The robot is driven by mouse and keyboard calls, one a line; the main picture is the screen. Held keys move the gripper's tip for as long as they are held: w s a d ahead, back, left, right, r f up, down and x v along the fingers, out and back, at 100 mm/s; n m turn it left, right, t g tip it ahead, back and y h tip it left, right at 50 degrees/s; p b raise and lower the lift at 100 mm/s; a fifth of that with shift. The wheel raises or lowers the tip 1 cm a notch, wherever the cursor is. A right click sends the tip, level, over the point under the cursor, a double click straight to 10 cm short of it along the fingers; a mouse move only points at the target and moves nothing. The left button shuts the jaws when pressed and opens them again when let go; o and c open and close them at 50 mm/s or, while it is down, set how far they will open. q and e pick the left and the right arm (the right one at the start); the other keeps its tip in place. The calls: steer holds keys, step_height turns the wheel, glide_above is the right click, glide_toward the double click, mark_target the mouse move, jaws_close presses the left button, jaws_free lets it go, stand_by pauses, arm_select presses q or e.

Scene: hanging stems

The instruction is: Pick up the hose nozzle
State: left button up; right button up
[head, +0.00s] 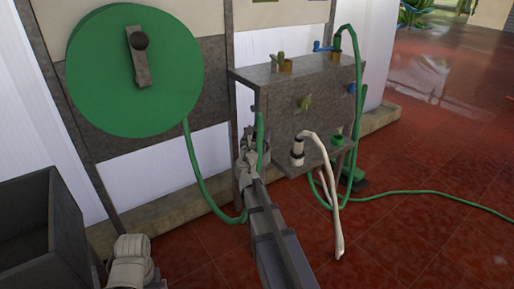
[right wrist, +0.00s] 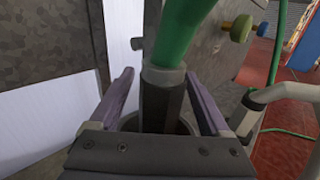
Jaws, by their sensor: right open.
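The hose nozzle (right wrist: 160,103) is a dark grey barrel with a lighter grey collar, and a green hose runs up from it. It stands upright, its lower end going into a dark round opening. My right gripper (right wrist: 160,92) is open, with one purple finger on each side of the nozzle and a visible gap on both sides. In the head view my right gripper (head: 248,150) is at the left end of the bench shelf and hides most of the nozzle; the green hose (head: 260,130) shows just above it. My left gripper is not in view.
A bench (head: 285,100) with a back panel carries taps and knobs. A pale curved tube (head: 334,200) hangs just right of my right gripper. A green hose reel (head: 110,85) hangs on the wall. A dark bin (head: 25,225) stands at left. The red floor (head: 440,150) is open at right.

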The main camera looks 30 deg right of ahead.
jaws_close()
stand_by(0.5)
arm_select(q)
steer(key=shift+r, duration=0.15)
arm_select(e)
steer(key=shift+r, duration=0.15)
arm_select(q)
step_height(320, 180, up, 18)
steer(key=p, duration=1.8)
arm_select(e)
step_height(320, 180, up, 18)
steer(key=shift+f, duration=0.1)
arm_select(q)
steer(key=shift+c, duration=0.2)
